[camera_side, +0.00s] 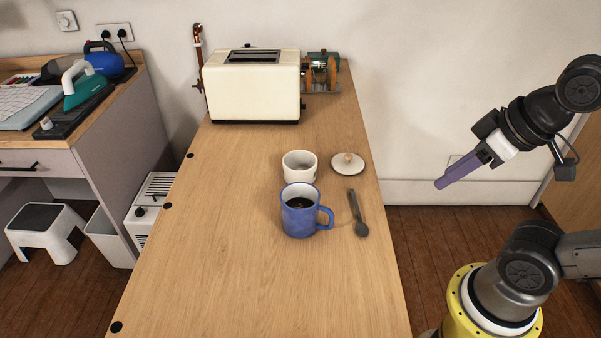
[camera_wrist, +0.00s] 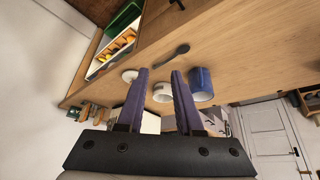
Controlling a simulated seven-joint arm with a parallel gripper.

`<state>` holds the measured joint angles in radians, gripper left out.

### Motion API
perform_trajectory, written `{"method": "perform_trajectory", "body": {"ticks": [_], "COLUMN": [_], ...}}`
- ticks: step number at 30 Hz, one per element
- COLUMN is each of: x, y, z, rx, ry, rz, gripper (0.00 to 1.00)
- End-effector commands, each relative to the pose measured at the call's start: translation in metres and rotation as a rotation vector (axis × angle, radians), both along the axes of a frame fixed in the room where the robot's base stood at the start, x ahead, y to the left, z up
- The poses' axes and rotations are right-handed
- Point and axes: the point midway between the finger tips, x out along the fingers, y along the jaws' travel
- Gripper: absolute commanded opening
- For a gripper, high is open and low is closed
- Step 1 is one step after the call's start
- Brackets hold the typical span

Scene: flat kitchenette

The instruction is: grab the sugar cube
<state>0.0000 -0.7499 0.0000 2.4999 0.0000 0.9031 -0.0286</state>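No sugar cube can be made out in either view. A small white cup-like bowl (camera_side: 300,166) stands open on the wooden table, and its inside is too small to read. It also shows between my fingers in the wrist view (camera_wrist: 162,93). Its likely lid, white with a tan knob (camera_side: 348,163), lies to its right. A blue mug (camera_side: 299,221) with dark liquid stands in front of the bowl. My gripper (camera_side: 441,183), with purple fingers, is in the air right of the table, apart from everything. In the wrist view its fingertips (camera_wrist: 160,72) are apart with nothing between them.
A dark spoon (camera_side: 357,214) lies right of the mug. A cream toaster (camera_side: 252,87) and a brown-and-green device (camera_side: 321,73) stand at the table's back. The front of the wooden table (camera_side: 250,295) is clear. A side counter (camera_side: 110,105) with an iron is at left.

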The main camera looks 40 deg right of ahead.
Motion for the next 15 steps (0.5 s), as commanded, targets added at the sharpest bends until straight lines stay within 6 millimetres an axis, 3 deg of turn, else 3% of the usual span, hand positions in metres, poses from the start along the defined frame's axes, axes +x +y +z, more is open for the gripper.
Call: {"method": "perform_trajectory", "body": {"ticks": [2, 8, 15], "x": [-0.003, 0.021, 0.088], "y": [0.0, 0.0, 0.004], "z": [-0.001, 0.046, 0.093], "rx": [-0.025, -0.139, -0.246], "ry": [0.015, 0.009, 0.087], "rz": [0.049, 0.266, 0.532], "gripper": [0.35, 0.35, 0.35]}}
